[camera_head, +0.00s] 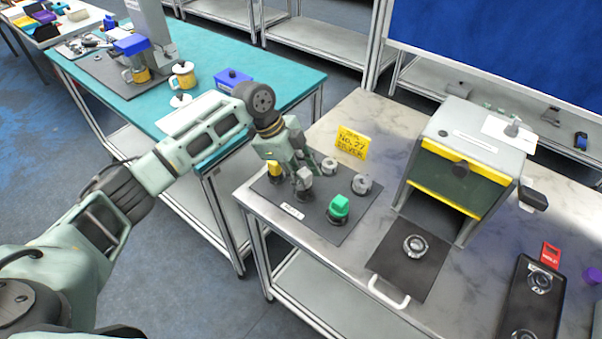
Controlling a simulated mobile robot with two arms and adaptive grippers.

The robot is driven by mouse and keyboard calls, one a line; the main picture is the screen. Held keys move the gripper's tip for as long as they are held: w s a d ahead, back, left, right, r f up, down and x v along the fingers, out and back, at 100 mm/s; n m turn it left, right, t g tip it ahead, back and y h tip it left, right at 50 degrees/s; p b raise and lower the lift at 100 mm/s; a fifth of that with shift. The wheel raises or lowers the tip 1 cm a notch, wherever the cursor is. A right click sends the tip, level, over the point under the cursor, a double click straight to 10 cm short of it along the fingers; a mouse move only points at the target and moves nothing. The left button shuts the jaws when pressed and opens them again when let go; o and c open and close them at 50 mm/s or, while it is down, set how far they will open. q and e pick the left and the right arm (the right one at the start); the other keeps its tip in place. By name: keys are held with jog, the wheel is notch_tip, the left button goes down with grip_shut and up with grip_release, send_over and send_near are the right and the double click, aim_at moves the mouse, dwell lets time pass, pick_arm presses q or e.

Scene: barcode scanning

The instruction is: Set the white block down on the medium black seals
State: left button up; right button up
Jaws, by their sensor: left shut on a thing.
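My left gripper (299,185) is over the left part of a black mat (337,237) on the marbled table. It is shut on a small pale block, the white block (304,179), partly hidden by the fingers. I cannot tell whether the block touches the mat or what lies under it. A green-topped piece (339,207), a yellow piece (275,170) and grey round pieces (361,184) stand around it on the mat. Black seals cannot be picked out with certainty at this size. My right gripper is out of view.
A yellow sign (352,143) stands behind the mat. To the right are a grey machine (464,151) and a black plate with a metal ring (415,245) and white handle. A black tray (531,307) is at the far right. A teal table (198,49) stands at left.

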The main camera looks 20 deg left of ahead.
pick_arm(q)
jog(key=shift+f, duration=0.35)
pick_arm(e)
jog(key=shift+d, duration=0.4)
pick_arm(q)
jog(key=shift+f, duration=0.45)
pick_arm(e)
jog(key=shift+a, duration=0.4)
pick_arm(q)
jog(key=shift+f, duration=0.3)
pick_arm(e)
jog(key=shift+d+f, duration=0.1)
pick_arm(q)
jog(key=o, duration=1.2)
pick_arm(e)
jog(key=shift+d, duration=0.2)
pick_arm(q)
jog(key=shift+o, duration=0.2)
jog(key=o, duration=0.3)
jog(key=shift+r, duration=0.1)
